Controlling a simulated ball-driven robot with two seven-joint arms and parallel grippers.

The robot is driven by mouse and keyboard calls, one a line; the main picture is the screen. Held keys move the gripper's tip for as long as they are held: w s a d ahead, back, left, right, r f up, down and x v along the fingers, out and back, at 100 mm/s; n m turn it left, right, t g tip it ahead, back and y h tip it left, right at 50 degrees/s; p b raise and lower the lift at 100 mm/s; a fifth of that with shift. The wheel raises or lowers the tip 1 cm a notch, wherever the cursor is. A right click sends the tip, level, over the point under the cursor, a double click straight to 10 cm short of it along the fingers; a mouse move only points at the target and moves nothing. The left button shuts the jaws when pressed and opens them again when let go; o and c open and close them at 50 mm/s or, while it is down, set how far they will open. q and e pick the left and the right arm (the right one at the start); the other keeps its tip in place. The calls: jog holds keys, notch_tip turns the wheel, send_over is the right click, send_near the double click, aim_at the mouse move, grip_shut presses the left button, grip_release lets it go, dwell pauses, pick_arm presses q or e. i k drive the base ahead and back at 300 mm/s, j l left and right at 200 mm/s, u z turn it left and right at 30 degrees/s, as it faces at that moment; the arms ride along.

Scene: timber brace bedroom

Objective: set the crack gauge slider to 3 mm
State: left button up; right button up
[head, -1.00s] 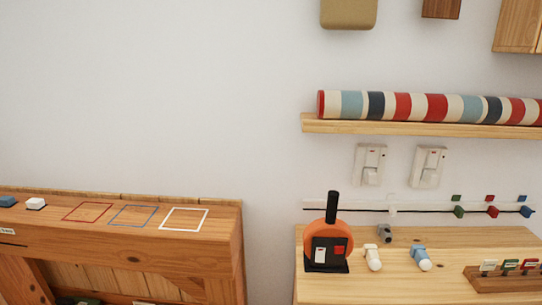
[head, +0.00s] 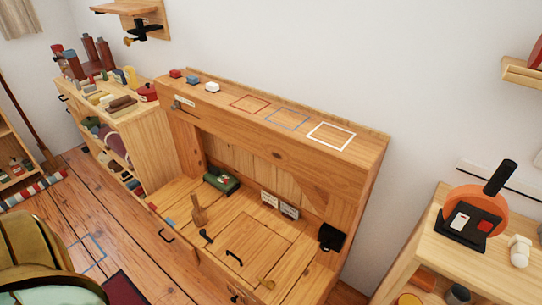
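I cannot clearly pick out the crack gauge or its slider in this view. A white wall strip with a thin black line (head: 472,174) shows in part at the right, partly hidden behind the orange round device (head: 463,208). I cannot tell if this strip is the gauge, and no slider or millimetre marks can be read on it. Neither of my grippers is in view.
A wooden desk unit (head: 285,150) with coloured outlined squares fills the middle, its lower surface holding small tools. A cluttered shelf unit (head: 150,118) stands left. A light wooden table (head: 415,262) is at right. A brown rounded seat (head: 30,245) is at lower left.

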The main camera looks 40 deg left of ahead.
aim_at(177, 103)
jog(key=u, duration=1.8)
